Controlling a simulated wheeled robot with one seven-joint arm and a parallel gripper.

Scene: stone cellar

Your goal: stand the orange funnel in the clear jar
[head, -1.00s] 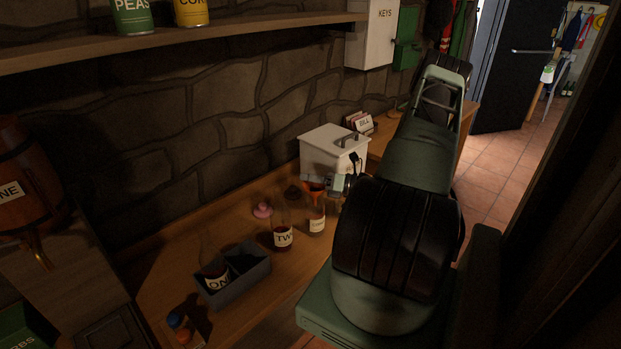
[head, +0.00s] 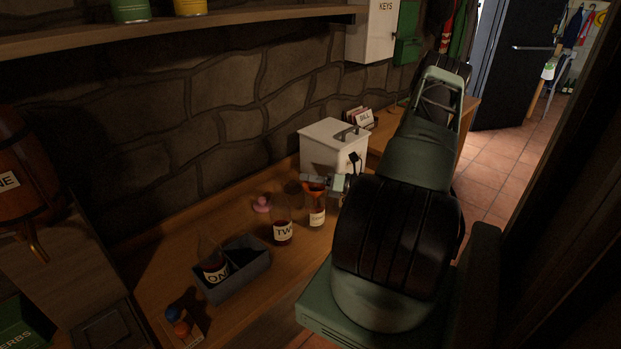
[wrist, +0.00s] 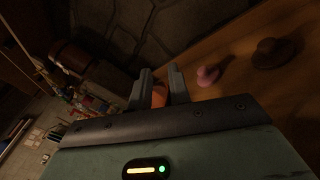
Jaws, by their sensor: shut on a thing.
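The orange funnel (head: 315,191) is held upright by my gripper (head: 318,180), which is shut on it. In the wrist view the funnel (wrist: 159,96) shows as an orange patch between the two fingers (wrist: 160,78). The clear jar (head: 317,217), with a pale label, stands on the bench directly below the funnel. The funnel's lower part looks to be at or in the jar's mouth; I cannot tell how deep. The jar is hidden in the wrist view.
A bottle labelled TWO (head: 283,232) stands close left of the jar. A bottle labelled ONE (head: 214,271) is in a grey divided box (head: 250,270). A pink lid-like piece (head: 262,205) and a brown one (head: 293,187) lie behind. A white box (head: 325,152) stands at the back.

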